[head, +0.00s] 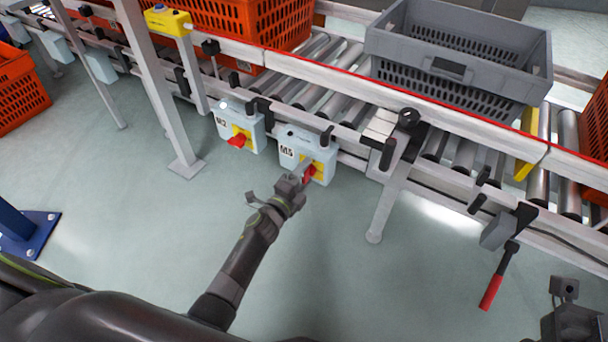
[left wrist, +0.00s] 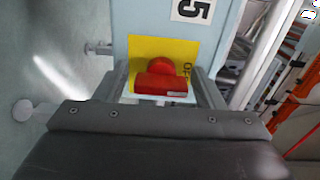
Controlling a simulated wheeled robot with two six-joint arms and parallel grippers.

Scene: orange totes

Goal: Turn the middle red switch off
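A pale blue switch box (head: 287,142) with a label ending in 5 hangs on the conveyor's side rail. Its red switch (head: 309,173) sits on a yellow plate, partly hidden by my left gripper (head: 301,177). In the left wrist view the red switch (left wrist: 161,80) lies crosswise between the two open fingers (left wrist: 160,90). OFF lettering shows on the yellow plate (left wrist: 148,47) at its right. I cannot tell whether the fingers touch the handle. A second box (head: 222,128) with a red switch (head: 238,141) hangs to the left. Part of my right gripper (head: 564,290) shows at lower right; its fingers are unclear.
A grey crate (head: 400,48) stands on the roller conveyor (head: 335,95), with orange totes (head: 205,22) behind and left. A red-handled lever (head: 491,291) hangs at right. A conveyor leg (head: 388,212) stands right of the switch box. The floor in front is clear.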

